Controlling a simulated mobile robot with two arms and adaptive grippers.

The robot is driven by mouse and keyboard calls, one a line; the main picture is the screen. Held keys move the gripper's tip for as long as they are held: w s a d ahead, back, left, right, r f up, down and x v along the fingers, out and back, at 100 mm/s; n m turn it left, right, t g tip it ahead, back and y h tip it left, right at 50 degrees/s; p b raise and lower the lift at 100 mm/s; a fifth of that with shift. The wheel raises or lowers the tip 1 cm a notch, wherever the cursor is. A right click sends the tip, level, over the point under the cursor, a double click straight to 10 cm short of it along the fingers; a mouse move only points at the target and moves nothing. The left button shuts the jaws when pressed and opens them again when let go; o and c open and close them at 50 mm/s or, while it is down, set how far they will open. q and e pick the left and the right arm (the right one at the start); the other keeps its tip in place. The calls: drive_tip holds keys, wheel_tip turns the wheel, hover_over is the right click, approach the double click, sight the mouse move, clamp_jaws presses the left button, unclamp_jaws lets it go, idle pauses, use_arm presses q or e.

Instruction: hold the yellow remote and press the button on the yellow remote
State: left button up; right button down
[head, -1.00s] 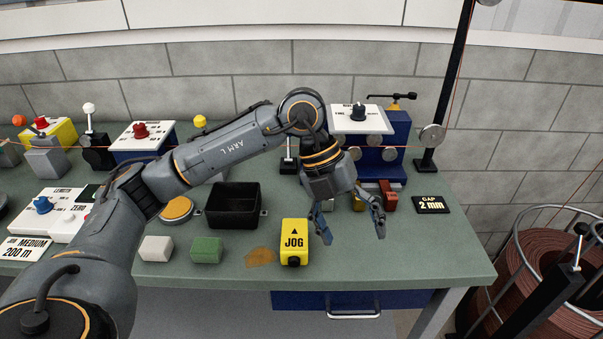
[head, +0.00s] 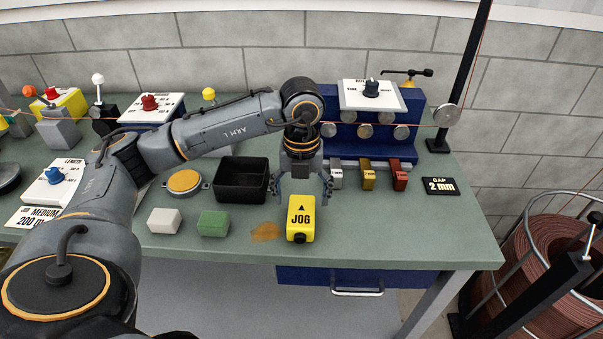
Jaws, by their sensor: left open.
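The yellow remote (head: 301,221), marked JOG with an up arrow, stands near the front edge of the green bench. A dark round knob, perhaps its button (head: 299,238), shows low on its front face. My left gripper (head: 301,198) is open, pointing down, with its fingers apart to the left and right at the remote's far upper side. The remote hides part of the space between the fingers. I cannot tell whether the fingers touch it. My right gripper is not in view.
A black bin (head: 241,180), a white block (head: 164,220) and a green block (head: 213,223) stand left of the remote. White, yellow (head: 369,175) and red blocks stand behind right, near a GAP 2 mm sign (head: 440,185). The bench right of the remote is clear.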

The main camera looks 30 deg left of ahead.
sight(302, 207)
use_arm(q)
drive_tip(key=shift+f, duration=1.95)
drive_tip(key=shift+c, duration=0.4)
drive_tip(key=c, duration=1.3)
